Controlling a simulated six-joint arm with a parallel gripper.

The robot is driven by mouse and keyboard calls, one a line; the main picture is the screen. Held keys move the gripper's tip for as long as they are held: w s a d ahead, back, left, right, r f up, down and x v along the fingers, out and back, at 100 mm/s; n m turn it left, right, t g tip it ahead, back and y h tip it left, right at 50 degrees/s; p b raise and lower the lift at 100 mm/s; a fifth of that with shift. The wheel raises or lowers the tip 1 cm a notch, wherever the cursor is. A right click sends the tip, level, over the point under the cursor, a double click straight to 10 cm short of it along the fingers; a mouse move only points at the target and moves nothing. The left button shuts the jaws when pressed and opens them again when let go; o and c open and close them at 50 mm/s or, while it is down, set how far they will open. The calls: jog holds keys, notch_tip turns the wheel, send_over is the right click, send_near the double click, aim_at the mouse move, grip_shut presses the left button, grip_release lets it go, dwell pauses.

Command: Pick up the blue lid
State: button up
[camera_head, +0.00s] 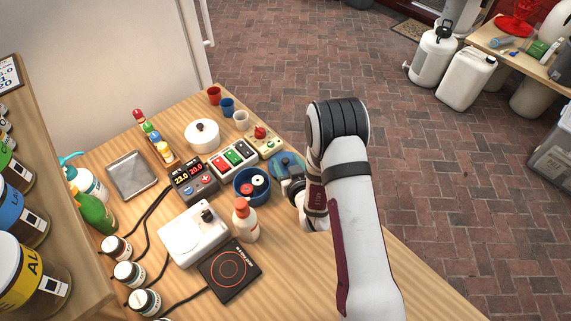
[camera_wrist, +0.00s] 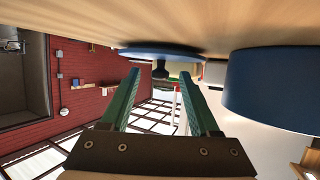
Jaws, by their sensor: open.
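The blue lid (camera_head: 284,158) lies on the wooden table beside the blue pot (camera_head: 250,197), partly hidden by my gripper (camera_head: 291,184). In the wrist view, where the table is at the top, the lid (camera_wrist: 150,51) is a thin blue disc with a dark knob. My gripper (camera_wrist: 160,82) is open and empty, its two green fingers pointing toward the lid. The knob appears in line with the gap between the fingertips; I cannot tell whether it is between them. The blue pot (camera_wrist: 275,90) stands close at the right.
The blue pot holds small red and white-topped things. A switch box (camera_head: 232,158), a board with a red knob (camera_head: 266,142), an orange-topped bottle (camera_head: 245,222) and a black hot plate (camera_head: 230,270) stand nearby. The table to the right of my arm looks clear.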

grip_shut()
dwell(0.4)
